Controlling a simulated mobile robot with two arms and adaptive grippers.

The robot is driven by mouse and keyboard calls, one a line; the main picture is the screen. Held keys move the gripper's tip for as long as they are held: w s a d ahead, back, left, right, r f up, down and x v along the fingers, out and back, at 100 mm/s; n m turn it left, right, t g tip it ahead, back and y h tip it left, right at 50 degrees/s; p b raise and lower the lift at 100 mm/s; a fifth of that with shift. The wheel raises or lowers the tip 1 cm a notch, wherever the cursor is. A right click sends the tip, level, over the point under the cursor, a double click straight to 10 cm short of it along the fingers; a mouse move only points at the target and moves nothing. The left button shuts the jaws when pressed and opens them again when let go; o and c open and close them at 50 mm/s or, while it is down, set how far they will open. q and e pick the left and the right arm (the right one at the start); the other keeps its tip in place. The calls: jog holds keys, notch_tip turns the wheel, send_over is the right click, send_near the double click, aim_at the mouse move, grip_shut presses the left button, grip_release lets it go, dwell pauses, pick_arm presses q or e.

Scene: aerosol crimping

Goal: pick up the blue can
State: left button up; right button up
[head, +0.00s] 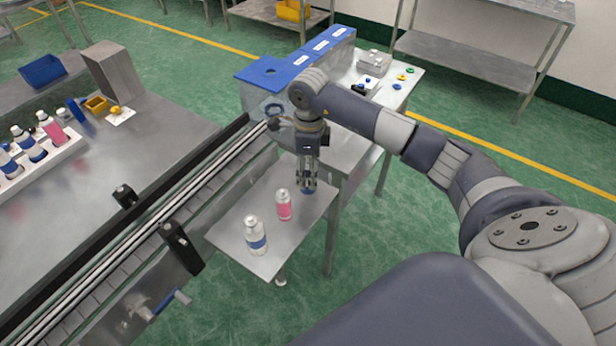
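A white can with a blue band (257,240) stands upright on a small metal side table (275,252), near its front left. A pink can (283,207) stands upright behind it to the right. My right gripper (307,184) points down over the back part of this table, behind the pink can and apart from both cans. My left gripper is out of view.
A conveyor rail (200,180) with black sensor posts (182,247) runs along the side table's left. A blue-topped machine (272,73) stands behind.

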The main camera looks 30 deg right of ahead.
jog(key=c, duration=0.8)
jog(key=shift+r, duration=0.2)
